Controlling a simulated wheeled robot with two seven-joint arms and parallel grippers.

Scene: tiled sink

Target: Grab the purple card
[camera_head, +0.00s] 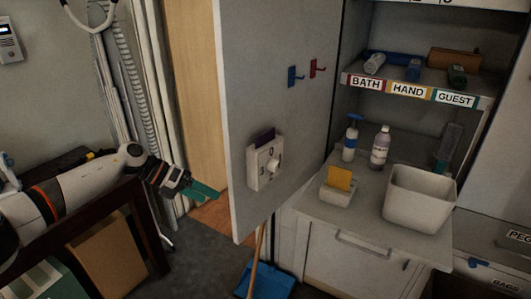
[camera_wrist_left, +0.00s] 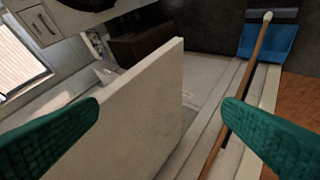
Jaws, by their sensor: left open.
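The purple card (camera_head: 263,138) stands in the top of a white box with a dial and numbers (camera_head: 265,164), fixed to the grey open door (camera_head: 250,90). Only the card's upper part shows. My left gripper (camera_head: 204,190), with green fingers, is left of the door's near edge, lower than the card and apart from it. In the left wrist view my left gripper (camera_wrist_left: 162,112) is open and empty, and the door (camera_wrist_left: 135,105) shows between and beyond its fingers. The card is not seen there. My right gripper is not in view.
Blue and red hooks (camera_head: 294,77) are on the door above the box. A broom handle (camera_head: 256,258) and blue dustpan (camera_head: 270,283) stand below the door. On the counter at right are bottles (camera_head: 381,147), a yellow sponge-like block (camera_head: 340,178) and a white tub (camera_head: 419,200).

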